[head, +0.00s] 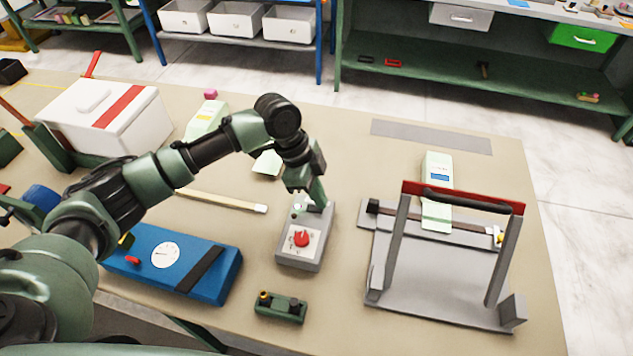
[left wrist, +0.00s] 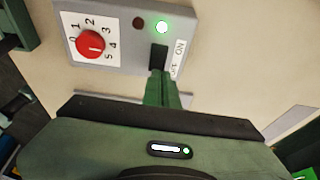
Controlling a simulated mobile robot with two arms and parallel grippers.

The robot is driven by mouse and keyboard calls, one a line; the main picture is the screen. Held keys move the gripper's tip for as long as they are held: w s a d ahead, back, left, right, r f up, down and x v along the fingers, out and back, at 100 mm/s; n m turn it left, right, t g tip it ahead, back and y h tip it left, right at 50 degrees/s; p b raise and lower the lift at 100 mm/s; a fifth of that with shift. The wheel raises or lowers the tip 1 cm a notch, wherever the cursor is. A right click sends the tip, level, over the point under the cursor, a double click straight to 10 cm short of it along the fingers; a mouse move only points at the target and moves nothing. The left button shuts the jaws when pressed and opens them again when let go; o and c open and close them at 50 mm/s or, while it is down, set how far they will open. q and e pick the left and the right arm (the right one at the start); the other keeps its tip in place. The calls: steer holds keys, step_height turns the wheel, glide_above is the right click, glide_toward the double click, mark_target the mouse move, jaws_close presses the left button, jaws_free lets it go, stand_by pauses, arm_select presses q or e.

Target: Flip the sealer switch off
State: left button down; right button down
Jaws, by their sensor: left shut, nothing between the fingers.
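A grey control box (head: 297,255) stands mid-table with a red dial (head: 302,239) on a white scale. In the left wrist view its dial (left wrist: 90,43) has marks from 0 to 5. A black switch (left wrist: 158,56) sits beside it, with ON and OFF labels to its right. A lit green lamp (left wrist: 162,27) and a dark red lamp (left wrist: 138,23) are near the switch. My left gripper (head: 321,203) is shut and empty, pointing down at the switch end of the box. Its fingertips (left wrist: 160,78) are right at the switch's lower edge; contact is unclear. My right gripper is out of view.
A grey frame with a red-topped bar (head: 462,197) stands to the right, with a pale green packet (head: 437,165) by it. A blue device with a gauge (head: 170,262) lies left, a small green block (head: 280,307) in front. A wooden stick (head: 222,200) lies behind.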

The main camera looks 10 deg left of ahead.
arm_select(q)
steer(key=shift+d+f, duration=0.15)
steer(key=shift+d+f, duration=0.1)
steer(key=shift+f, duration=0.15)
stand_by(0.4)
steer(key=shift+a+r+p, duration=0.2)
steer(key=shift+a+p, duration=0.45)
steer(key=shift+a, duration=0.2)
